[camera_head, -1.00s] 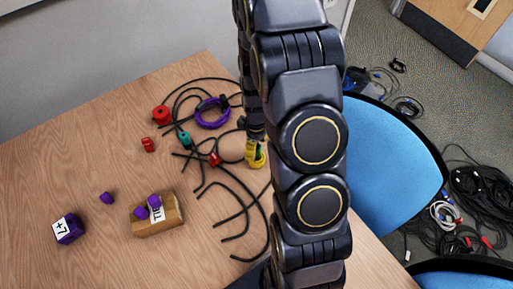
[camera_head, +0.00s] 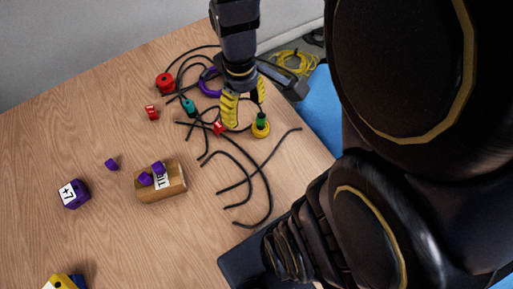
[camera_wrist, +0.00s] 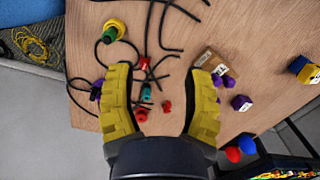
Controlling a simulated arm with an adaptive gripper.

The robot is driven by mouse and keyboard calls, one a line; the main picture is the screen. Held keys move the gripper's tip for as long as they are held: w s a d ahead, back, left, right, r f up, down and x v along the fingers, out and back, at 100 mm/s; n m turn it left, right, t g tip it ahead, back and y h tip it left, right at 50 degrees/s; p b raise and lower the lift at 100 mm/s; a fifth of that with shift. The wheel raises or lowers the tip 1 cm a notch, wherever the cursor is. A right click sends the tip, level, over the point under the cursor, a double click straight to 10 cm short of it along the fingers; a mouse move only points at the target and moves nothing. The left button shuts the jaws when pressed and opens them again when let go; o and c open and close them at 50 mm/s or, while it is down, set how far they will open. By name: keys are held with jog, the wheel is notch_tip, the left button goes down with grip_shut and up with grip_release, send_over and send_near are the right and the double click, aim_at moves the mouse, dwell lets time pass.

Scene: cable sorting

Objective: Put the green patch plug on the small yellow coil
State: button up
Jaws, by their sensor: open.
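The small yellow coil (camera_head: 262,133) lies on the table right of the black cables. The green plug (camera_head: 261,119) stands upright on it, apparently resting on the coil. Both show in the wrist view, coil (camera_wrist: 118,24) and green plug (camera_wrist: 109,34), at the upper left outside the jaws. My gripper (camera_head: 244,110) is over the cables, just left of and above the coil, with its yellow-padded fingers apart. In the wrist view my gripper (camera_wrist: 162,72) is open, with nothing held between its fingers.
A purple coil (camera_head: 209,82), red coil (camera_head: 166,83), teal plug (camera_head: 188,106) and red plugs (camera_head: 152,112) lie among or near black cables. A wooden block (camera_head: 174,184) carries purple pieces. A purple die (camera_head: 74,194) stands left.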

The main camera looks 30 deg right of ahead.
jog(key=s+a+r+m, duration=0.1)
jog(key=s+a+r, duration=0.1)
jog(key=s, duration=0.4)
jog(key=s+a+r+m, duration=0.2)
jog(key=s+a+r, duration=0.1)
jog(key=s, duration=0.3)
jog(key=shift+r+g, duration=0.25)
jog(key=shift+g, duration=0.15)
